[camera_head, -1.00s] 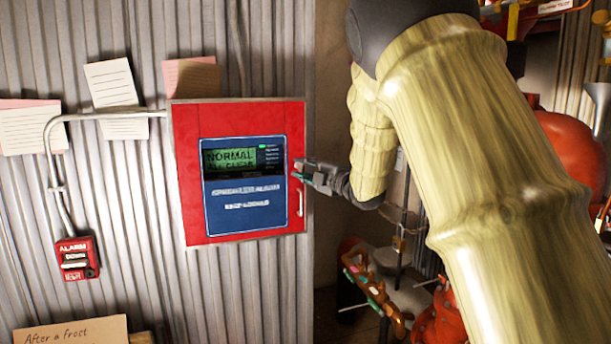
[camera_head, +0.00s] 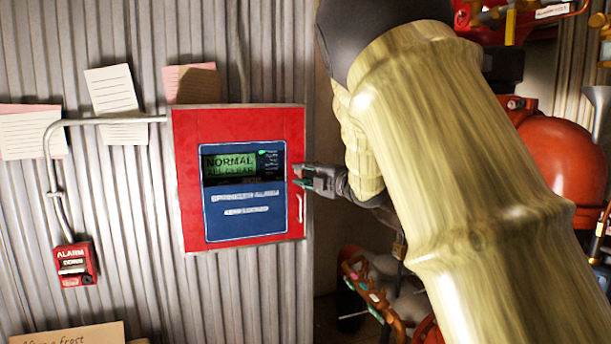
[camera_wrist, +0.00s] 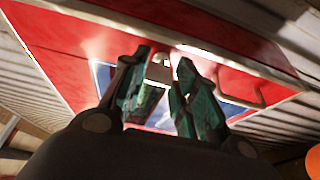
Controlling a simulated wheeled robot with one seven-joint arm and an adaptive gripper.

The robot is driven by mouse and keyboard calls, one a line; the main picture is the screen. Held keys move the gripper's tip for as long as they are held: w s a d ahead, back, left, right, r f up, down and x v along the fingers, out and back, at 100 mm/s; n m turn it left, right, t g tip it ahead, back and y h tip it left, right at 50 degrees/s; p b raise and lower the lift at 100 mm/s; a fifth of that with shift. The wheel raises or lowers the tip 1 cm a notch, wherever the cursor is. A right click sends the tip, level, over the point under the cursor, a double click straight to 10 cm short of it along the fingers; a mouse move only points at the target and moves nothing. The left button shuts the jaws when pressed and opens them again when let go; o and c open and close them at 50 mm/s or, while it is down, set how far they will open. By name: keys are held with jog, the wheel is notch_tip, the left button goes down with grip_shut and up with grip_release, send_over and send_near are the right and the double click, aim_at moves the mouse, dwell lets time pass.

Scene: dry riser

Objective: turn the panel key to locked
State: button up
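The red alarm panel (camera_head: 240,121) is on the corrugated wall, with a blue face, a green display (camera_head: 229,165) reading "NORMAL ALL CLEAR" and a pale handle (camera_head: 300,207) at its right edge. My gripper (camera_head: 298,176) is at the panel's right edge, just above the handle. In the wrist view my gripper (camera_wrist: 161,62) has its two greenish fingers apart, pointing at the red panel (camera_wrist: 84,55). A small pale detail shows between the fingertips; I cannot tell if it is the key. The key and its position are not clear in either view.
A red alarm box (camera_head: 75,264) with a grey conduit is on the wall at lower left. Paper notes (camera_head: 112,90) hang above it. Red tanks (camera_head: 562,155) and pipes stand at the right behind my arm. A cardboard sign (camera_head: 70,334) is at the bottom left.

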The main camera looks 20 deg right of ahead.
jog(key=shift+o, duration=1.3)
jog(key=v, duration=1.2)
